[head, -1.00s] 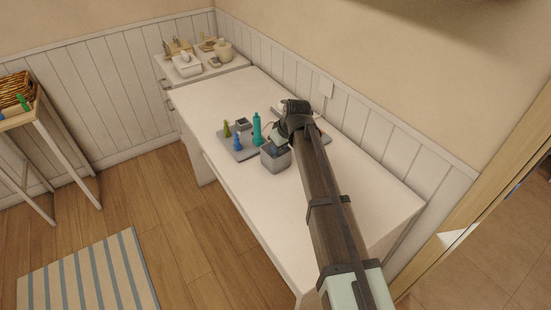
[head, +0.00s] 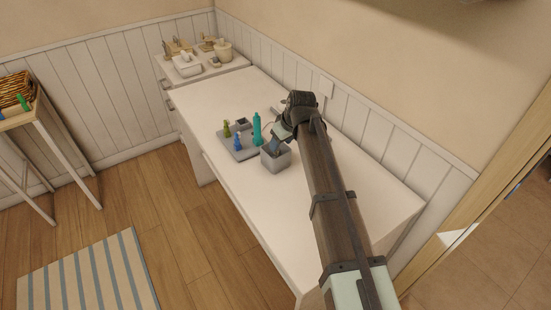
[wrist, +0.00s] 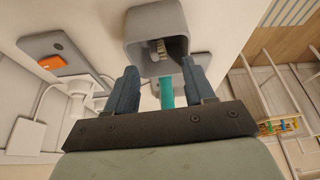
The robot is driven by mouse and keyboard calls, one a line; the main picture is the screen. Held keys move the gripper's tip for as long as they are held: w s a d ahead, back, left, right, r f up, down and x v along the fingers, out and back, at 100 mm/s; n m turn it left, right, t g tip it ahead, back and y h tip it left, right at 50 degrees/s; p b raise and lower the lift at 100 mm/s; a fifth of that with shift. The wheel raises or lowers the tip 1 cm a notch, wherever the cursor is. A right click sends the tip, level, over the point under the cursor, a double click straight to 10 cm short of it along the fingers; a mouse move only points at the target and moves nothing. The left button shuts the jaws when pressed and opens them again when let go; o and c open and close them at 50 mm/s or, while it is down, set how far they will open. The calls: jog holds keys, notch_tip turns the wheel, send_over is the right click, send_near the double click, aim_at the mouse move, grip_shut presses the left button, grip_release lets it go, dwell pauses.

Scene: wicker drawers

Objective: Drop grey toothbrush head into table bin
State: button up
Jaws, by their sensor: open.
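The table bin (head: 276,161) is a small grey open box on the white table, at the front right corner of a grey tray. My gripper (head: 275,148) is over the bin, its fingertips at the bin's opening. In the wrist view my gripper (wrist: 160,82) has its two blue-grey fingers apart, with nothing held between them. The bin (wrist: 140,20) fills the upper middle there. A small pale ribbed piece (wrist: 159,50), which looks like the toothbrush head's bristles, shows inside the bin's opening. The rest of it is hard to make out.
The grey tray (head: 225,143) holds a tall teal bottle (head: 257,129), a blue bottle (head: 238,143) and a green one (head: 227,129), close to the bin. An orange item (wrist: 50,62) lies on another grey plate. The table's front left is clear.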

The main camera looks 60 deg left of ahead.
jog(key=v, duration=1)
dwell(0.3)
